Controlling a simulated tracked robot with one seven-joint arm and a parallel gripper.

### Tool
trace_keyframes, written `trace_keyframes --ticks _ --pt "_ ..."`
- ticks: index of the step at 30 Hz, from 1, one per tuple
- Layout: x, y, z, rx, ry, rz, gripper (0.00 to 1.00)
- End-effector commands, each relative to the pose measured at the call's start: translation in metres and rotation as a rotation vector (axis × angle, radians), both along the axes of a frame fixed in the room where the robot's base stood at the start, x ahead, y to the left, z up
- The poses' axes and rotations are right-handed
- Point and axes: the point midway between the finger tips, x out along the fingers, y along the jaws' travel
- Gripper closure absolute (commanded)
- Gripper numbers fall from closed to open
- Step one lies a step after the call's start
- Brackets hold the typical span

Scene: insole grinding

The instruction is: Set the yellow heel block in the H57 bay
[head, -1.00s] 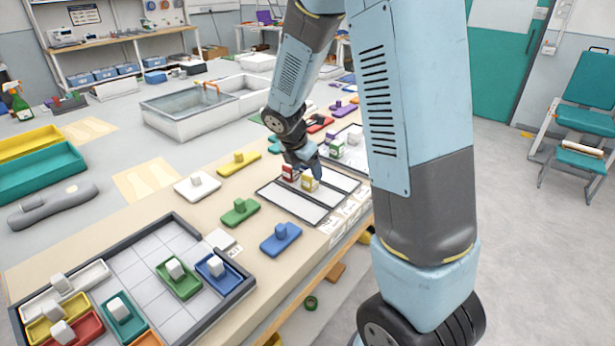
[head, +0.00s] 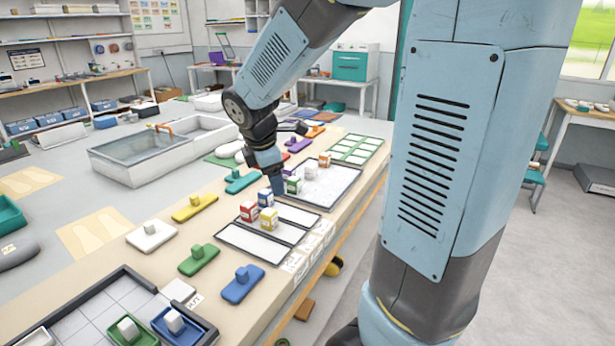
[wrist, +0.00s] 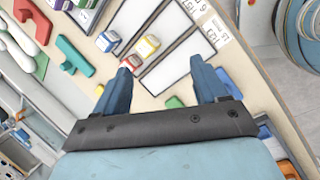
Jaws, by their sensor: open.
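The yellow-and-white heel block (head: 268,220) stands on the dark-framed rack of white bays (head: 250,243), beside a red-and-white block (head: 248,211) and a blue-and-white block (head: 265,197). In the wrist view the yellow block (wrist: 148,46) is beyond my fingertips, near the red one (wrist: 131,62). My gripper (head: 277,184) is beyond the blue block in the head view, near a green-and-white block (head: 293,187). The wrist view shows its two blue fingers (wrist: 165,75) spread with nothing held between them.
A pale tray (head: 335,185) lies past the rack, with an orange-topped block (head: 324,160) at its far end. Handled pads, including a blue one (head: 243,284) and a green one (head: 199,260), lie left of the rack. A grey-framed tray (head: 60,318) is at the near left.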

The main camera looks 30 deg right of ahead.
Motion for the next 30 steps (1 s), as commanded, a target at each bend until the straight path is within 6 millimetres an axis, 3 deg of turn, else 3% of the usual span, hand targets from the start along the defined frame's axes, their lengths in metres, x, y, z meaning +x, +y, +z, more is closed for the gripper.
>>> trace_keyframes --ticks 6,15,24,30 --pt "-0.045 -0.012 0.035 0.159 -0.120 -0.342 0.28" --pt "-0.108 -0.019 0.067 0.396 -0.253 -0.796 0.28" --pt "-0.167 -0.017 0.085 0.638 -0.340 -1.209 0.28" --pt "-0.187 -0.009 0.088 0.733 -0.360 -1.361 0.28"
